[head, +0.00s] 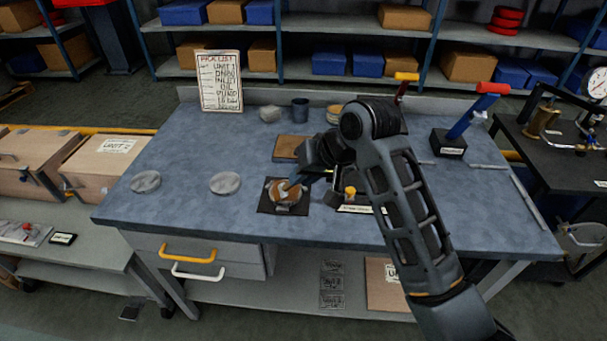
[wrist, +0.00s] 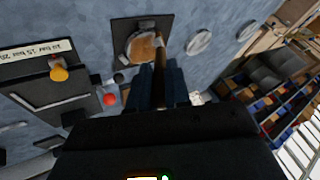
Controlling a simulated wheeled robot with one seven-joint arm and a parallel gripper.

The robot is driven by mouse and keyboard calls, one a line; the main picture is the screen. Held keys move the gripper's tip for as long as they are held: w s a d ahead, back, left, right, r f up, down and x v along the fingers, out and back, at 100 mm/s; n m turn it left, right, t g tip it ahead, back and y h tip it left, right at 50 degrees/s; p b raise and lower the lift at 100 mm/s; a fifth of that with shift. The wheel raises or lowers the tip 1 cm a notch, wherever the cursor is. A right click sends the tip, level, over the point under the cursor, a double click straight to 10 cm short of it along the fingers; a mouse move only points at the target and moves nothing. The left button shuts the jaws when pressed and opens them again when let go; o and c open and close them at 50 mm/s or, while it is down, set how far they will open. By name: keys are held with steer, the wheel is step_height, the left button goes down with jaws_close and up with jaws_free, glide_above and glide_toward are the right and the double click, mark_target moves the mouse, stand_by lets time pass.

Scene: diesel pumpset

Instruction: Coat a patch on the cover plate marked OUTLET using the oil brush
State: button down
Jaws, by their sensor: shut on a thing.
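A round metal cover plate (head: 280,196) lies on a dark square mat (head: 264,207) near the front of the bench. Its top is largely brown, with a paler rim, and it also shows in the wrist view (wrist: 133,46). A small tag at its front is too small to read, so I cannot confirm OUTLET.
Two grey discs (head: 145,182) (head: 225,183) lie to the left. A brown board (head: 290,148), a dark cup (head: 300,108) and a labelled holder with a yellow knob (head: 350,191) stand nearby. A red-handled lever (head: 475,110) rises at right. The front left bench top is clear.

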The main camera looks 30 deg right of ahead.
steer(key=shift+f, duration=0.65)
steer(key=shift+w+d+r, duration=0.1)
steer(key=shift+w+d, duration=0.2)
steer(key=shift+w, duration=0.1)
steer(key=shift+w+d+p, duration=0.3)
steer(key=shift+w+d, duration=0.65)
steer(key=shift+w, duration=0.2)
steer(key=shift+p, duration=0.4)
